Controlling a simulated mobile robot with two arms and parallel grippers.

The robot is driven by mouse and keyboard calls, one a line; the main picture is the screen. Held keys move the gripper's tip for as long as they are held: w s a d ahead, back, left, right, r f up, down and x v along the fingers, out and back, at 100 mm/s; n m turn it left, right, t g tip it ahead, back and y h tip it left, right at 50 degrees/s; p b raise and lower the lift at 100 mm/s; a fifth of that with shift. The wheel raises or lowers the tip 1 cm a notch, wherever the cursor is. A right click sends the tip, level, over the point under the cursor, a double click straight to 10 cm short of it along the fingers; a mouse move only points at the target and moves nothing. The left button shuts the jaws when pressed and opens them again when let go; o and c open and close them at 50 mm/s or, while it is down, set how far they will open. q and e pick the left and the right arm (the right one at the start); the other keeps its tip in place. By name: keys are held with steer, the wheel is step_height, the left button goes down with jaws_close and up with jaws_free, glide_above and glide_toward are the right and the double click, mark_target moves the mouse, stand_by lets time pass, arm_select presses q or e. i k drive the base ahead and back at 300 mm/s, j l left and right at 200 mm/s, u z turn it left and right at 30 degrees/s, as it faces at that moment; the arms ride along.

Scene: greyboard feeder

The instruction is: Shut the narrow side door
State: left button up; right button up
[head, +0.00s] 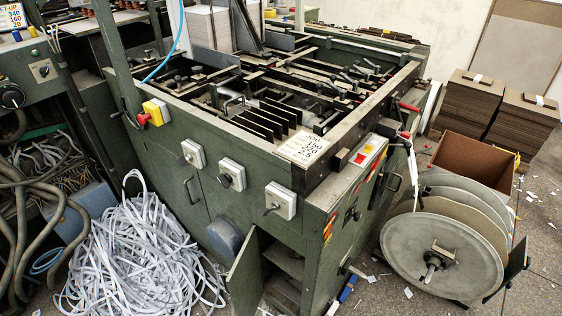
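The narrow side door (244,277) is low on the green machine, at the bottom centre of the head view. It stands open, swung outward from the left side of its opening, and its lower end is near or past the bottom edge of the picture. Through the opening (284,262), shelves show inside the dark compartment. I see no handle on the door from here. Neither of my grippers is in view.
A heap of white strapping (138,258) lies on the floor left of the door. A large reel (442,252) stands at the right. Paper scraps and a blue object (346,294) lie near the machine's right foot. Grey hoses (40,215) hang at far left.

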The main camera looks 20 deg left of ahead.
mark_target(244, 283)
steer(key=j+z, duration=0.1)
steer(key=j, duration=0.3)
steer(key=k+j+z, duration=0.15)
steer(key=j, duration=0.3)
steer(key=j+z, duration=0.1)
steer(key=j, duration=0.3)
steer(key=k+j+z, duration=0.1)
steer(key=j, duration=0.3)
steer(key=k+j+z, duration=0.1)
steer(key=j, duration=0.3)
steer(key=k+j+z, duration=0.15)
steer(key=j, duration=0.2)
